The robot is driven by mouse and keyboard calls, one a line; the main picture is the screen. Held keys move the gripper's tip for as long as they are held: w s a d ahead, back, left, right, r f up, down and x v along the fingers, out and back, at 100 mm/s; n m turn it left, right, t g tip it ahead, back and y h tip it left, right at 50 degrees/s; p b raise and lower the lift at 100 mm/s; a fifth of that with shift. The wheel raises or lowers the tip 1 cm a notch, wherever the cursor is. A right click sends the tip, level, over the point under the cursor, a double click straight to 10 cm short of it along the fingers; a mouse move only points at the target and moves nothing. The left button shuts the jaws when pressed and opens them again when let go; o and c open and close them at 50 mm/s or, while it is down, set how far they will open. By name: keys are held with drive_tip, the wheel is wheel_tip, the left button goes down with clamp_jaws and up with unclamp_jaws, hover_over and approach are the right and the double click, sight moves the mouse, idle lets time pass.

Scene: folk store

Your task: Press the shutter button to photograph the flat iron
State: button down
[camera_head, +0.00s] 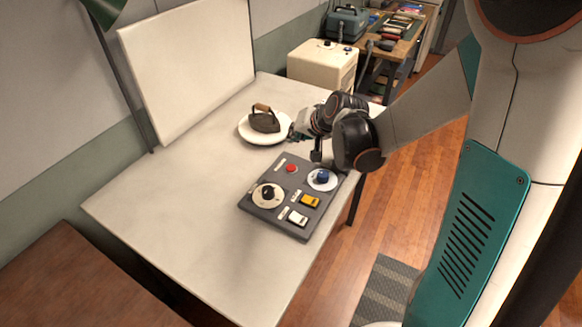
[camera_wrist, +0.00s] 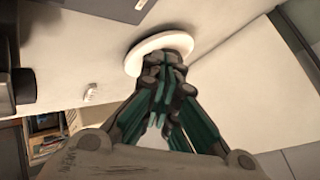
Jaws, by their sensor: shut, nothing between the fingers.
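The flat iron (camera_head: 264,121), dark with a brown handle, sits on a round white plate (camera_head: 246,136) on the table. A grey control panel (camera_head: 255,209) lies nearer, with a red button (camera_head: 292,168), a blue knob (camera_head: 322,175), a black dial (camera_head: 267,191), a yellow switch (camera_head: 310,200) and a white switch (camera_head: 298,217). Its labels are too small to read, so I cannot tell which control is the shutter. My gripper (camera_head: 293,131) is shut and empty at the plate's right edge, beyond the panel. In the wrist view its fingertips (camera_wrist: 168,65) overlap the white plate (camera_wrist: 137,57); the iron is hidden there.
A white backdrop board (camera_head: 188,70) stands behind the plate. A cream box (camera_head: 322,68) and a cluttered workbench (camera_head: 400,30) are beyond the table. The pale tabletop (camera_head: 170,215) is clear left of the panel. A brown surface (camera_head: 70,285) is at lower left.

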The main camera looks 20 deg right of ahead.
sight(294, 166)
drive_tip(key=shift+f+b, duration=3.4)
drive_tip(key=shift+f, duration=1)
drive_tip(key=shift+f+b, duration=0.4)
drive_tip(key=shift+f+b, duration=0.4)
drive_tip(key=shift+r, duration=0.15)
drive_tip(key=shift+r+p, duration=0.65)
drive_tip(key=shift+r, duration=0.1)
drive_tip(key=shift+r+p, duration=1.85)
drive_tip(key=shift+r, duration=0.6)
